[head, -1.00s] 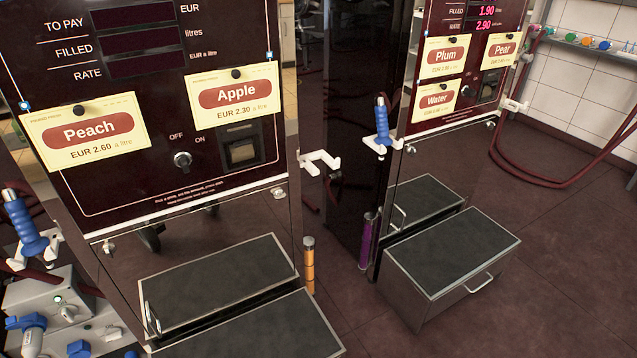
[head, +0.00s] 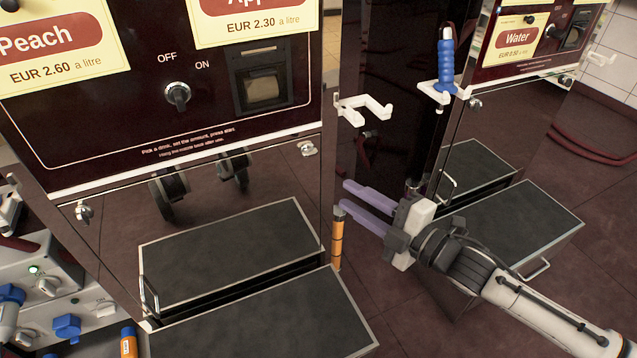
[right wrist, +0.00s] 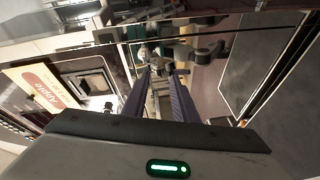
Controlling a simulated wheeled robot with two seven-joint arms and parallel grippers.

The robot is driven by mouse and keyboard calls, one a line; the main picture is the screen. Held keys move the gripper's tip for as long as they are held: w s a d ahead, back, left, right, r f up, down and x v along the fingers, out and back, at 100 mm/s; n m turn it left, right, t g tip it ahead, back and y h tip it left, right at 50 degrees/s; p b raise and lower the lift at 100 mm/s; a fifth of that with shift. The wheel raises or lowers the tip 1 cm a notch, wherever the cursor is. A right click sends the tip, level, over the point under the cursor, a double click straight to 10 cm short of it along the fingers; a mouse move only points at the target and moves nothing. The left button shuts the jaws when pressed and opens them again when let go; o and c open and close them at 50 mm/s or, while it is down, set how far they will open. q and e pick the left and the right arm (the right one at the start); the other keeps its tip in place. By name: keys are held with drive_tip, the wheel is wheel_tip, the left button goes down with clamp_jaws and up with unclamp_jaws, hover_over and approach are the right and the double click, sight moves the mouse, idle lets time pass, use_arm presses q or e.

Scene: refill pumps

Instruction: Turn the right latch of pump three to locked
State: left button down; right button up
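The near pump carries Peach and Apple labels; its front panel (head: 110,145) fills the left of the head view. No pump number is readable. Its right latch (head: 307,148) is a small pale metal knob at the panel's lower right corner; its exact angle is hard to tell. A left latch (head: 83,212) sits at the lower left. My right gripper (head: 345,196) is open and empty, below and right of the right latch, apart from it in the picture, fingers pointing left. In the right wrist view both dark fingers (right wrist: 160,90) are spread. My left gripper is not in view.
A white nozzle holder (head: 362,108) juts from the near pump's side, above my right gripper. A step (head: 255,320) stands before this pump. Another pump with a Water label (head: 517,38), a blue nozzle (head: 445,65) and its own step (head: 520,220) stand at right.

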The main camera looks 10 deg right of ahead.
sight(314, 155)
drive_tip(key=w+a+r+n, duration=0.1)
drive_tip(key=w, duration=0.2)
drive_tip(key=w+a+n+y+b, duration=0.1)
drive_tip(key=w+a, duration=0.1)
drive_tip(key=w, duration=0.2)
drive_tip(key=w+a+r+n+b, duration=0.1)
drive_tip(key=w, duration=0.2)
drive_tip(key=shift+w+a+r+n, duration=0.2)
drive_tip(key=shift+w+r+n, duration=0.1)
clamp_jaws()
